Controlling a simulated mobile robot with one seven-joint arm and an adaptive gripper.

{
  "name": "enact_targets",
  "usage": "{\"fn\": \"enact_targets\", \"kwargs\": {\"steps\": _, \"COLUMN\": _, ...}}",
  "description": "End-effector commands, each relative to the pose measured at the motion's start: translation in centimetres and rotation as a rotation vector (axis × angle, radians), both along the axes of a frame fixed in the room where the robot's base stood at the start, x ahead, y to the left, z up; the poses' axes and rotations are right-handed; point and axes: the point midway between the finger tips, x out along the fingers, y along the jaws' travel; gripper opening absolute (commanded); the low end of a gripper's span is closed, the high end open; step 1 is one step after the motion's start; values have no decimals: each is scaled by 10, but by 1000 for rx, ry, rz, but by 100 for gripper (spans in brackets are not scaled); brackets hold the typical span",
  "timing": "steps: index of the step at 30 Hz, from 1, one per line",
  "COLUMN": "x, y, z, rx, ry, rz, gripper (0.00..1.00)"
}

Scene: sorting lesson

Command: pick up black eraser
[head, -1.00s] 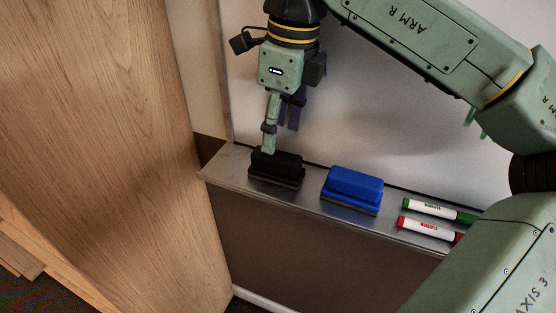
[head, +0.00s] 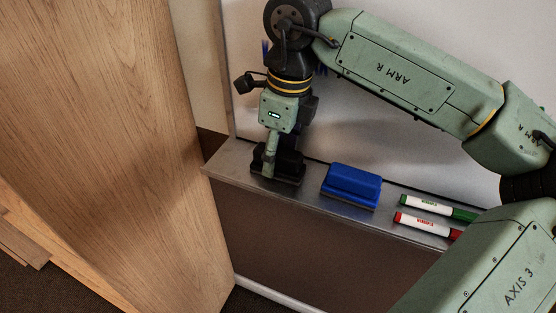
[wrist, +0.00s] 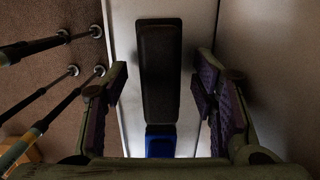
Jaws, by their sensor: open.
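The black eraser (head: 287,176) lies on the left end of the metal whiteboard ledge in the head view, partly hidden behind my gripper. My gripper (head: 273,166) is lowered over it, pointing down. In the wrist view the black eraser (wrist: 160,72) lies lengthwise between the open fingers of my gripper (wrist: 157,98). A gap shows on each side of it, so the fingers do not appear to touch it.
A blue eraser (head: 351,186) sits on the ledge (head: 307,197) right of the black one. Green (head: 436,208) and red (head: 427,225) markers lie farther right. A wooden panel (head: 120,130) stands close on the left. The whiteboard (head: 400,130) rises behind the ledge.

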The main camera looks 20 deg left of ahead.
Motion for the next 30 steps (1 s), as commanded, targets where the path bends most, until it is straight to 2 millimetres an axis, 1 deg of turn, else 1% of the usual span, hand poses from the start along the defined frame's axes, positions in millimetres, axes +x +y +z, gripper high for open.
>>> {"fn": "enact_targets", "kwargs": {"steps": 14, "x": 0, "y": 0, "z": -5, "rx": 0, "ry": 0, "rz": 0, "gripper": 53}}
{"fn": "enact_targets", "kwargs": {"steps": 23, "x": 0, "y": 0, "z": -4, "rx": 0, "ry": 0, "rz": 0, "gripper": 53}}
{"fn": "enact_targets", "kwargs": {"steps": 30, "x": 0, "y": 0, "z": -4, "rx": 0, "ry": 0, "rz": 0, "gripper": 38}}
